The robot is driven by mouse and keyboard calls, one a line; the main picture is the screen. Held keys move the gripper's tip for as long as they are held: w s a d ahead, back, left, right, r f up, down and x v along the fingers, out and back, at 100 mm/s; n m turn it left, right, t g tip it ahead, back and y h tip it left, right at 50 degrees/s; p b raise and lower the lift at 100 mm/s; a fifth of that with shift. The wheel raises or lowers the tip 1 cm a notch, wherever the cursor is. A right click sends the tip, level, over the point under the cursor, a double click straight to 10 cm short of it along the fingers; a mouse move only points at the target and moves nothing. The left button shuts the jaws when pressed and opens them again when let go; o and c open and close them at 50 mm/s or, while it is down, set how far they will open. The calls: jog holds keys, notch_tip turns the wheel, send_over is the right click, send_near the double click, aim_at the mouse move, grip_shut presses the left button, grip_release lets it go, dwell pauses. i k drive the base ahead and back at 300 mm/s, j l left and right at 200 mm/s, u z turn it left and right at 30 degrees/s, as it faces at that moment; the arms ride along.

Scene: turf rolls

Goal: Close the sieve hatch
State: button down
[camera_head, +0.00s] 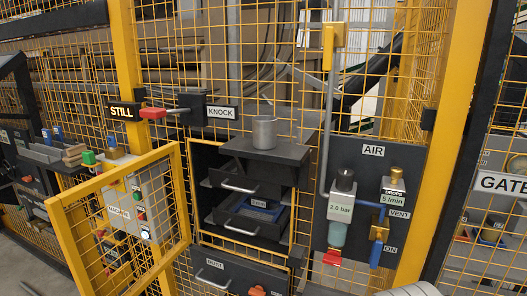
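What appears to be the sieve hatch (110,174) is a yellow-framed mesh door at the left front. It stands open, swung out toward me and to the left, with its upright edge at the right beside the opening. A grey panel with buttons shows through its mesh. The opening behind holds dark drawers; the upper drawer (240,186) has a silver handle, and a blue-edged tray (260,206) sits below it. My gripper is not in view. A grey ribbed piece at the bottom edge cannot be made out clearly.
A grey metal cup (264,132) stands on the dark ledge above the drawers. A red-tipped lever (153,113) sticks out by the STILL and KNOCK labels. The AIR panel (385,160) with valves is at right. Yellow posts and mesh fencing surround everything.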

aim_at(71, 226)
jog(key=i+j+z, duration=0.2)
jog(key=j, duration=0.7)
jog(key=k+j+z, duration=0.2)
jog(key=j, duration=0.75)
jog(key=j+z, duration=0.15)
jog(key=j, duration=0.8)
jog(key=j+z, duration=0.2)
jog(key=j, duration=0.7)
jog(key=k+j, duration=0.1)
jog(key=j, duration=0.25)
jog(key=k+j+z, duration=0.1)
jog(key=j, duration=0.25)
